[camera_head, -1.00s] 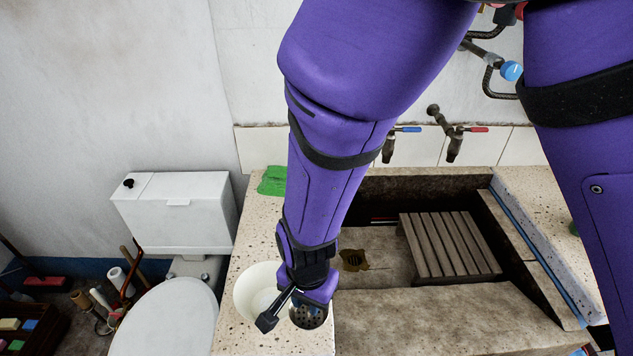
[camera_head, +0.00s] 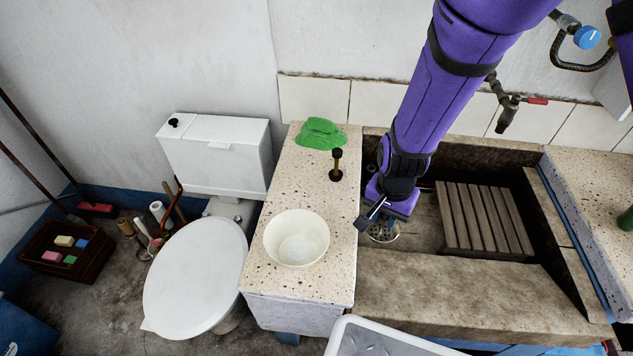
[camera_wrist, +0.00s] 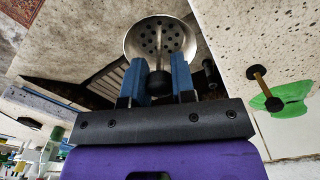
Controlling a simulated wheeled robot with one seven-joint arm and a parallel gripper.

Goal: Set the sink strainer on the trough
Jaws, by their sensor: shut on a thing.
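The sink strainer (camera_wrist: 160,38) is a round metal bowl with holes, with a thin stem and a black knob. In the wrist view my gripper (camera_wrist: 160,80) has its blue fingers shut on that knob, and the bowl hangs beyond the fingertips. In the head view my gripper (camera_head: 378,217) is over the left part of the stone trough (camera_head: 470,295), with the strainer (camera_head: 383,233) just below it, partly hidden. I cannot tell whether the strainer touches the trough floor. The drain hole is not visible in the head view now.
A slatted wooden board (camera_head: 480,218) lies in the trough to the right. On the left counter (camera_head: 300,185) are a pale bowl (camera_head: 297,238), a green cloth (camera_head: 320,134) and a small black-and-brass object (camera_head: 337,165). A tap (camera_head: 508,115) sticks out from the wall above the trough.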

